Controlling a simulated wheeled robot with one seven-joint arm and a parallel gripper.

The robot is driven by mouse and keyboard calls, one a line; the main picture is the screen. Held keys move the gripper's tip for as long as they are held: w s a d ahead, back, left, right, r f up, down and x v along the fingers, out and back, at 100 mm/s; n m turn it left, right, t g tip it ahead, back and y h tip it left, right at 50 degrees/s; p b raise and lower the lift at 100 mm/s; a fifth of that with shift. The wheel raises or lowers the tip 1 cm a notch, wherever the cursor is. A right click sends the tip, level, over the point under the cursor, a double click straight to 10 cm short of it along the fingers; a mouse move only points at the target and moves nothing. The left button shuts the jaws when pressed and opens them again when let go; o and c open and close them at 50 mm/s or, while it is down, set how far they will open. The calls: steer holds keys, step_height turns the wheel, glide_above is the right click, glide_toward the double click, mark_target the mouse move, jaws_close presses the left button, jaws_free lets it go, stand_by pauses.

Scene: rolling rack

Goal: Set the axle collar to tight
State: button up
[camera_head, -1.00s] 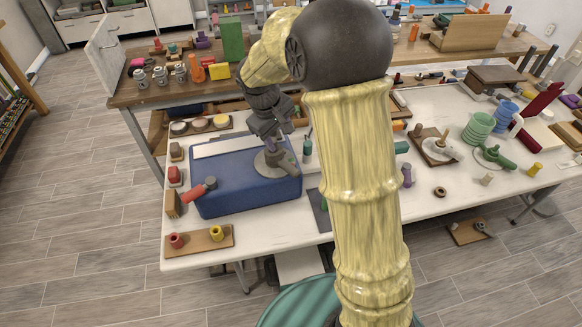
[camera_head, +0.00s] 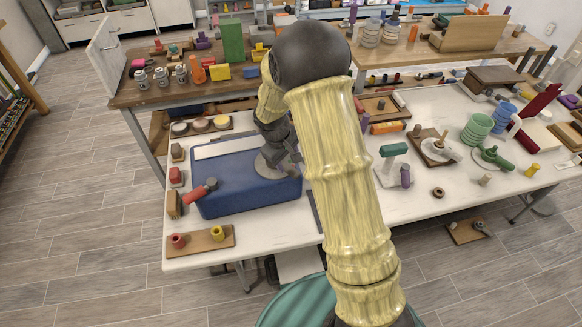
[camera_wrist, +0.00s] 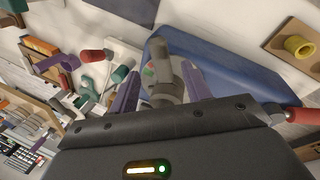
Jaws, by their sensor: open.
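A blue box (camera_head: 240,195) stands at the left of the white table, with a pale grey disc (camera_head: 266,169) on its top. In the wrist view a grey knob-like part (camera_wrist: 163,70) stands up from the disc on the blue box (camera_wrist: 228,62); it looks like the axle collar, but I cannot read its setting. My gripper (camera_head: 290,158) is low over the disc, partly hidden behind my arm. In the wrist view its purple-grey fingers (camera_wrist: 160,88) are apart, one on each side of the grey part. I cannot tell whether they touch it.
A red-handled lever (camera_head: 202,190) sticks out at the box's front left; its red grip (camera_wrist: 302,115) also shows in the wrist view. A wooden board (camera_head: 205,240) with red and yellow rings lies in front. Small blocks line the table's left edge. My arm hides the table's middle.

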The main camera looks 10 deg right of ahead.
mark_target(291, 170)
steer(key=p+x, duration=0.1)
steer(key=x, duration=0.5)
steer(key=shift+f, duration=0.2)
jaws_close()
